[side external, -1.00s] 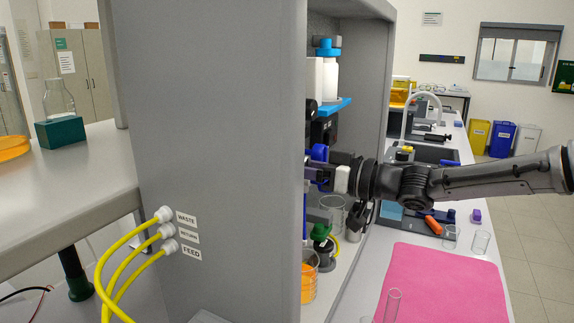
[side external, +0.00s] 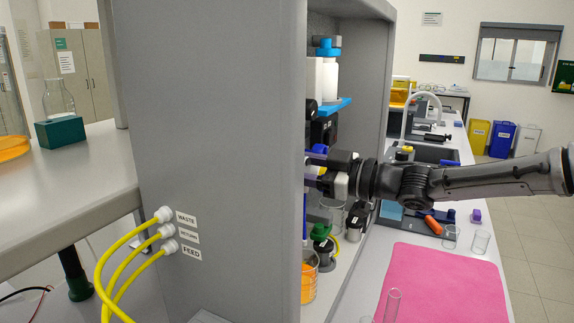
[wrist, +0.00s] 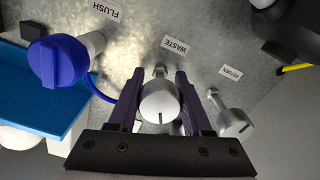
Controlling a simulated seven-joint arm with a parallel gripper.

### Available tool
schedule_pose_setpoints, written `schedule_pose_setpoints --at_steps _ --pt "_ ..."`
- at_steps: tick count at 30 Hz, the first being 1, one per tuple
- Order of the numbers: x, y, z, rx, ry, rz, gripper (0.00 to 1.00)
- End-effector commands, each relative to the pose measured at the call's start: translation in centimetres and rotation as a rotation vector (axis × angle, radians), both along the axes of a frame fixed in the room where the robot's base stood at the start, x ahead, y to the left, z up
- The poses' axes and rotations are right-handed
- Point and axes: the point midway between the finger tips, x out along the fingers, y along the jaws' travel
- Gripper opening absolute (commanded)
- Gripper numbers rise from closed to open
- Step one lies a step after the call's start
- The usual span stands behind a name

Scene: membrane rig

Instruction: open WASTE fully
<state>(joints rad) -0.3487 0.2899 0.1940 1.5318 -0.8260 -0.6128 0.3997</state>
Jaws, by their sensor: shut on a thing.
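The WASTE valve's pale round knob (wrist: 158,103) sits below its WASTE label (wrist: 175,45) on the grey panel in the wrist view. A dark line on the knob's face runs up and down the picture. My gripper (wrist: 159,82) has one purple finger on each side of the knob and is shut on it. In the side external view my gripper (side external: 313,165) reaches into the cabinet from the right; the cabinet's side wall hides the knob there. How far the valve is open cannot be told.
A blue FLUSH knob (wrist: 58,62) with a blue tube is left of my gripper, and a silver RETURN valve (wrist: 232,120) is close on the right. A blue shelf (side external: 333,108) with a white bottle is above my gripper. A beaker of orange liquid (side external: 309,277) stands below.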

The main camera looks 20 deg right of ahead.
Motion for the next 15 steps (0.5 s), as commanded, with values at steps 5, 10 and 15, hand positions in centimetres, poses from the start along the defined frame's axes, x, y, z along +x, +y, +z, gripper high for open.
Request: schedule_pose_setpoints --at_steps 5,10,15 --pt "-0.02 -0.02 0.07 -0.117 -0.119 0.001 0.0" --pt "-0.01 -0.03 0.08 -0.231 -0.234 0.001 0.0" --pt "0.0 -0.04 0.1 -0.346 -0.348 0.002 0.0"
